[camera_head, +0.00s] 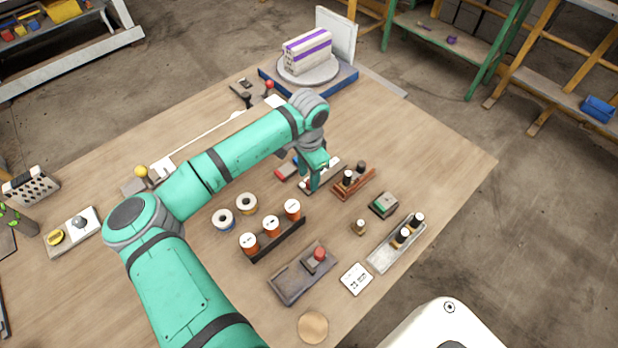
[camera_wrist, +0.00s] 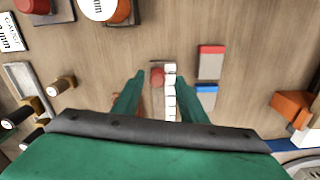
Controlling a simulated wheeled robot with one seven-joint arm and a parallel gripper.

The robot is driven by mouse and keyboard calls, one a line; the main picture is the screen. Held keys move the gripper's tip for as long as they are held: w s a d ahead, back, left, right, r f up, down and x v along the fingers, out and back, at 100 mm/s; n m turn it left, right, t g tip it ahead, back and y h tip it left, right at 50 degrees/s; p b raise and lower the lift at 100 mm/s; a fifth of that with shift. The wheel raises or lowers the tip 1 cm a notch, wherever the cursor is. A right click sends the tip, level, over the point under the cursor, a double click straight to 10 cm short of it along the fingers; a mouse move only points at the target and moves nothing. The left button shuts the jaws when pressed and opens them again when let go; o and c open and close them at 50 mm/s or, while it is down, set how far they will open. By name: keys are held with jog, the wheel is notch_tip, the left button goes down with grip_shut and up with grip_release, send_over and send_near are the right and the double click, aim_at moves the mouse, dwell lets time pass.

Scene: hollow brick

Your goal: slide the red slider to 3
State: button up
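A narrow strip of white squares (camera_wrist: 171,106) lies on the table below my gripper (camera_wrist: 161,84), with a small reddish piece (camera_wrist: 157,77) beside its far end. This piece appears between my fingers in the wrist view, and I take it for the red slider; numbers on the strip cannot be read. In the head view the strip (camera_head: 331,169) is partly hidden by my gripper (camera_head: 318,182). My fingers are apart, one on each side of the strip, with nothing visibly held. A dark tray (camera_head: 288,287) with a red knob (camera_head: 319,253) stands nearer the front.
A wooden rack with black-topped pegs (camera_head: 366,187) stands close to the right of my gripper. A rack of orange cylinders (camera_head: 271,226) stands in front. Bare table lies toward the right edge.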

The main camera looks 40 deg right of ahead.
jog(key=shift+f, duration=0.45)
jog(key=shift+s+d+f, duration=0.3)
jog(key=shift+d+f, duration=0.05)
jog(key=shift+f, duration=0.05)
jog(key=shift+a, duration=0.1)
